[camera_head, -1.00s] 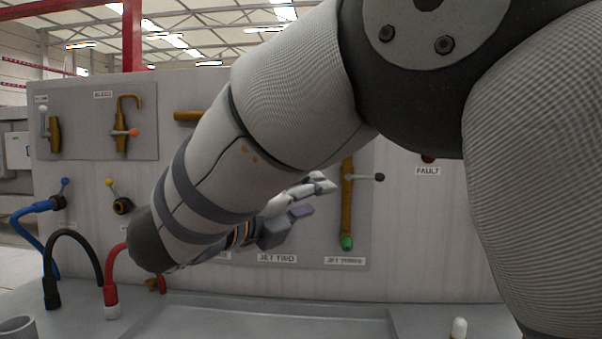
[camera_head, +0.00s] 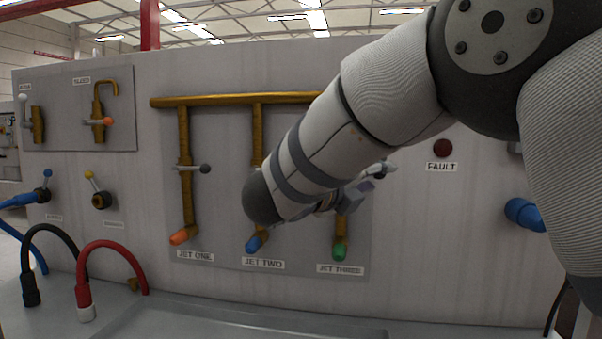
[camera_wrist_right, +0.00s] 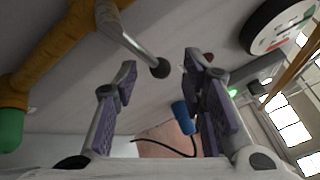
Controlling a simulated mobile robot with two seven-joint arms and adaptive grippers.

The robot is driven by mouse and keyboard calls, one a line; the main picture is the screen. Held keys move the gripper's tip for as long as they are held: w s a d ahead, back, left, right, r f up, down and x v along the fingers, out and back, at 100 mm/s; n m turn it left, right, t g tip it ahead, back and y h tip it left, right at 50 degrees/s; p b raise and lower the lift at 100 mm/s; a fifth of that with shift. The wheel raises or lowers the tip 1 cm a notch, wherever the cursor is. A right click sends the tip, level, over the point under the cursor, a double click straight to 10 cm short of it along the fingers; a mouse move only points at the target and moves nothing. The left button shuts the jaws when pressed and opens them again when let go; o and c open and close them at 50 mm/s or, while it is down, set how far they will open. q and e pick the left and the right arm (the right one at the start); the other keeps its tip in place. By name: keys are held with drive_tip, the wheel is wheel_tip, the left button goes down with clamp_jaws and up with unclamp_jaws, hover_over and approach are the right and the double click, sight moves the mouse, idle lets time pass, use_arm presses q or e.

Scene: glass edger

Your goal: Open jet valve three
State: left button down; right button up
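The jet three valve is a brass pipe with a green tip (camera_head: 340,250) above the JET THREE label (camera_head: 340,269). My right forearm covers its upper part in the head view. In the right wrist view its brass pipe (camera_wrist_right: 45,55) and green tip (camera_wrist_right: 10,130) are at left. Its grey lever (camera_wrist_right: 130,40) ends in a dark knob (camera_wrist_right: 160,68) that shows between the fingertips; contact cannot be told. My right gripper (camera_head: 368,187) is open in front of the valve; its purple-padded fingers stand apart in the wrist view. My left gripper is not in view.
Jet one, with an orange tip (camera_head: 180,237), and jet two, with a blue tip (camera_head: 254,243), are left of jet three. A red FAULT lamp (camera_head: 442,148) and a blue hose connector (camera_head: 524,214) are to the right. Black and red hoses (camera_head: 112,246) stand at front left.

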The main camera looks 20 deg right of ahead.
drive_tip(key=shift+x, duration=1.5)
clamp_jaws()
